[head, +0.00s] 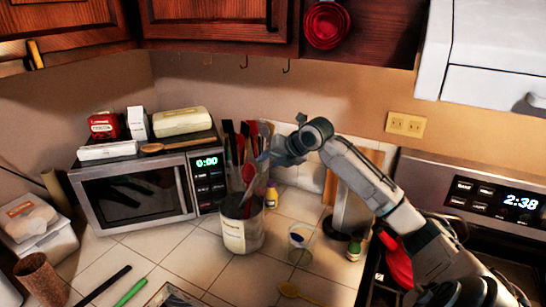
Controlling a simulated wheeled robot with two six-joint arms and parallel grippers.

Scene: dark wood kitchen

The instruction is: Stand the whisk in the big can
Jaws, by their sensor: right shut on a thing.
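The big can (241,230) is a grey metal can with a pale label, standing upright on the tiled counter in front of the utensils. My right gripper (264,158) comes in from the right and is above the can, slightly right of its mouth. It is shut on a slender thing, seemingly the whisk (248,191), which slants down from the fingertips towards the can's mouth. The whisk's wires cannot be made out, and I cannot tell how far its lower end is inside the can. My left gripper is not in view.
A microwave (134,189) with boxes on top stands left of the can. Several utensils (229,140) stand close behind it. A small yellow bottle (271,198) and a glass (300,243) are to its right. A wooden spoon (299,294) and pens lie in front.

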